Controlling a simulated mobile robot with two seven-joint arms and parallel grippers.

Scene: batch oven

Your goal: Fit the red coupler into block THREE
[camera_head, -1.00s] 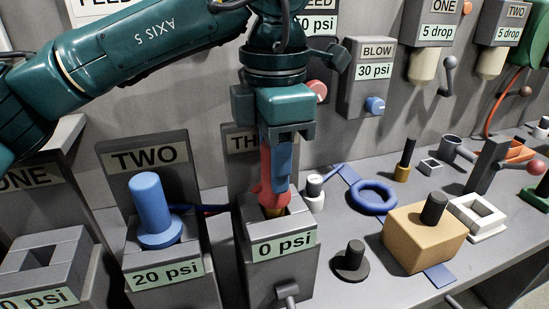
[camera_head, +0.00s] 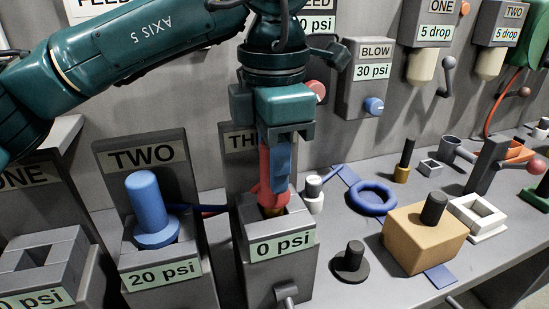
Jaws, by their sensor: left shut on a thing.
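The red coupler (camera_head: 266,190) stands upright over block THREE (camera_head: 284,247), its lower end at the block's top opening. A brass-coloured tip shows at its bottom, and I cannot tell how deep it sits. My left gripper (camera_head: 280,165) points down and is shut on the coupler, with a blue finger in front hiding part of it. Block THREE carries a "0 psi" label, and its name plate is partly hidden behind my gripper. My right gripper is not in view.
Block TWO (camera_head: 160,278), with a blue coupler (camera_head: 151,205) in it, stands just left. Block ONE (camera_head: 40,262) is at the far left. A white fitting (camera_head: 313,195), blue ring (camera_head: 373,196), black-topped disc (camera_head: 350,264) and tan block (camera_head: 424,240) lie to the right.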

